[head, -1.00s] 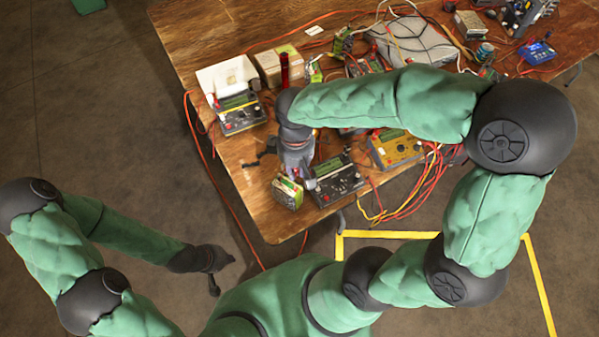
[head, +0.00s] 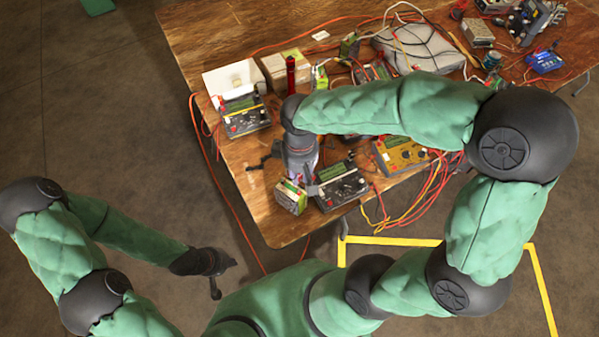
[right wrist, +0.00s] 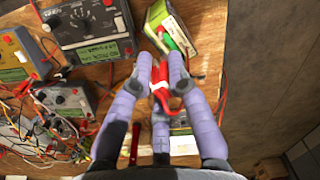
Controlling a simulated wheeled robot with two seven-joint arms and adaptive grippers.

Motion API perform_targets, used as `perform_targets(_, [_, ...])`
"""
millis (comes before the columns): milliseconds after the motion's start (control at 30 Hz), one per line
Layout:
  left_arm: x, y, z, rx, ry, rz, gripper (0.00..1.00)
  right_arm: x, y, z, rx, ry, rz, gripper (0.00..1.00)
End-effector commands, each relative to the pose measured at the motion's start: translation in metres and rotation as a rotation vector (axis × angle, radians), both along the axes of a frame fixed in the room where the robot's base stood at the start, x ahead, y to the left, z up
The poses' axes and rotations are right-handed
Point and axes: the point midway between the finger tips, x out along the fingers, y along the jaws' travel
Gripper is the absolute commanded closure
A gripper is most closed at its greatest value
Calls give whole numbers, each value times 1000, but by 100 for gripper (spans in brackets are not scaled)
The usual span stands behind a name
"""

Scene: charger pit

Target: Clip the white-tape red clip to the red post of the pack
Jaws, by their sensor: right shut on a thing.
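The pack (head: 291,197) is a small green, yellow and white box near the table's front corner. It also shows at the top of the right wrist view (right wrist: 178,30). My right gripper (right wrist: 160,65) is shut on the red clip (right wrist: 160,88), which has a white band and sits between the fingers just short of the pack. In the head view my right gripper (head: 303,178) points down beside the pack and hides the clip.
A dark meter (head: 340,185) stands right beside the pack, and a yellow meter (head: 400,152) is further right. Another meter (head: 245,115) and a red upright cylinder (head: 291,75) stand behind. Loose red and yellow leads (head: 425,200) hang over the table's front edge.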

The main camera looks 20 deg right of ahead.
Motion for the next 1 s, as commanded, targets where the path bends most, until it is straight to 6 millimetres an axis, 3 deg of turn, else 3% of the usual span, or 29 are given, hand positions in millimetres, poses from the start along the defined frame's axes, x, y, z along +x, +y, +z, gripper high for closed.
perform_targets(1000, [0, 0, -37, 0, 0, 0, 100, 0, 0, -54, 0, 0, -1, 100])
